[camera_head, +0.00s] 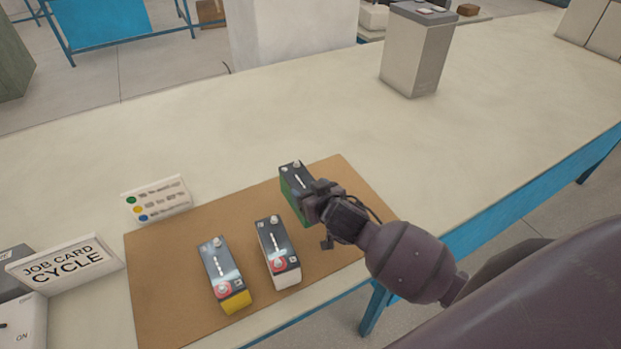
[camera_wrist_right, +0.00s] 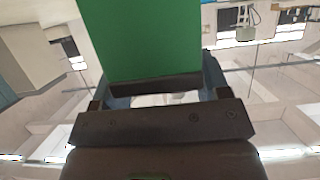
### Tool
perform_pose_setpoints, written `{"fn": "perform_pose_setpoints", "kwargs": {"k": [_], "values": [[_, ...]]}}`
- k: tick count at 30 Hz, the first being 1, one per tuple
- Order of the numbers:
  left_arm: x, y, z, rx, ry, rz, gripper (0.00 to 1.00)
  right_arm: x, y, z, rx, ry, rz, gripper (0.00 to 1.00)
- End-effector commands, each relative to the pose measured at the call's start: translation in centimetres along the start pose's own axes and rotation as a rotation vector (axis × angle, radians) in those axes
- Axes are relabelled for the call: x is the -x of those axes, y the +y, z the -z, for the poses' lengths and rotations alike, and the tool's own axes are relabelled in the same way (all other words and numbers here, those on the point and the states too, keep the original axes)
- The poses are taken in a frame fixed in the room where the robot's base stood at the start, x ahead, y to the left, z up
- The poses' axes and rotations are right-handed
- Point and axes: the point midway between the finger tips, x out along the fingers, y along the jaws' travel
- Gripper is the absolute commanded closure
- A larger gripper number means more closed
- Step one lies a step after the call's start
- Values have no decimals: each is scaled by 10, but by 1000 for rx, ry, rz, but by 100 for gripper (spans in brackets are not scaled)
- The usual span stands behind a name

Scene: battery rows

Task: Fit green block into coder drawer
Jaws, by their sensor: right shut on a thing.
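A green block with a dark top (camera_head: 292,178) stands at the back right of the brown mat (camera_head: 170,270) in the head view. My right gripper (camera_head: 312,205) is shut on it from the right and hides part of it. In the right wrist view the green block (camera_wrist_right: 145,40) fills the space between the jaws. A white-sided block with a dark top (camera_head: 275,245) and a yellow-sided block with a dark top (camera_head: 222,265) lie to its left on the mat. I cannot tell whether the green block touches the mat. No coder drawer can be made out. My left gripper is not in view.
A small sign with green, yellow and blue dots (camera_head: 157,199) stands at the mat's back left edge. A "JOB CARD CYCLE" sign (camera_head: 66,263) stands at the far left. A grey box (camera_head: 415,50) stands farther back. The table between is clear.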

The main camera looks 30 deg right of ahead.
Motion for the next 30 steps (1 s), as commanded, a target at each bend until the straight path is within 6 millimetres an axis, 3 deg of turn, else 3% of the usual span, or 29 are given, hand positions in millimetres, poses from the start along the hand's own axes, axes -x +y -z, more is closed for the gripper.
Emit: {"fn": "perform_pose_setpoints", "kwargs": {"k": [8, 18, 30], "values": [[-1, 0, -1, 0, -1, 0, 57, -7, 0, -12, -1, 8, 1, 100], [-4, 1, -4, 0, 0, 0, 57, -20, 0, -45, -1, 8, 1, 100], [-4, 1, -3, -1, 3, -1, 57, -22, 0, -48, 0, 9, 2, 100]]}}
